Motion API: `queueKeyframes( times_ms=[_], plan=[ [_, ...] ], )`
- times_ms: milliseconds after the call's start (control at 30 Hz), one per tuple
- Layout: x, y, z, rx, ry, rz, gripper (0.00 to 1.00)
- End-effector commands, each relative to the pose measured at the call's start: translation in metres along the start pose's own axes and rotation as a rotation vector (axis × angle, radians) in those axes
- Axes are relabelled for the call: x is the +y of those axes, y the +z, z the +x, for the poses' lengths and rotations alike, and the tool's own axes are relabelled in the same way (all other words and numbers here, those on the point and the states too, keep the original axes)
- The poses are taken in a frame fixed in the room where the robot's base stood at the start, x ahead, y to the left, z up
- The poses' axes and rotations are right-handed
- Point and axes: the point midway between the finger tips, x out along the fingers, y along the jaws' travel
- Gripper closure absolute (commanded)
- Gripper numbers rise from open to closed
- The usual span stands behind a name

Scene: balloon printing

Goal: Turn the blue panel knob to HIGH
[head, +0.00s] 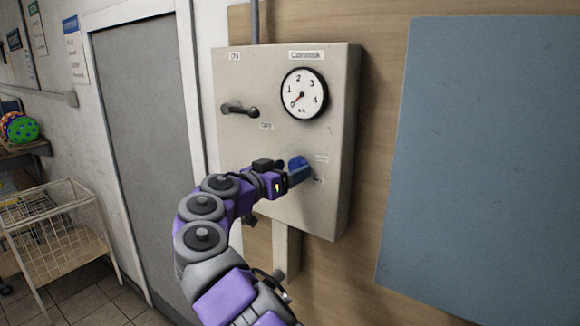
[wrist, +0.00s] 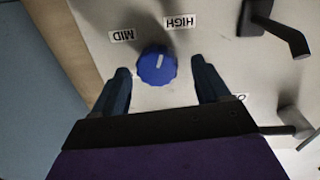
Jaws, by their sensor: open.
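The blue knob (wrist: 157,68) is on the grey control panel (head: 232,145). In the wrist view its white pointer line points up, between the MID label (wrist: 123,36) and the HIGH label (wrist: 180,22), which appear upside down. My gripper (wrist: 160,72) is open, with one dark blue finger on each side of the knob. Small gaps show between the fingers and the knob. In the head view my gripper (head: 299,172) is at the lower part of the panel.
A round gauge (head: 303,93) and a dark lever handle (head: 240,109) are higher on the panel. A blue board (head: 485,165) is to the right, a grey door (head: 150,150) to the left.

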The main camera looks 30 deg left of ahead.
Motion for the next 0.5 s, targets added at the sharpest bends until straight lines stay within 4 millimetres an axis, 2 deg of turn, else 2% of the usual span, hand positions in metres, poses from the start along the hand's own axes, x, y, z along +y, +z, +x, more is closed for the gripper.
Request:
queueKeyframes(
  times_ms=[167, 433, 500],
  plan=[
    [0.0002, 0.0000, 0.0112, 0.000, 0.000, 0.000, 0.25],
    [0.0002, 0.0000, 0.0126, 0.001, -0.001, 0.001, 0.25],
    [0.0003, 0.0000, 0.0126, 0.001, -0.001, 0.001, 0.30]
  ],
)
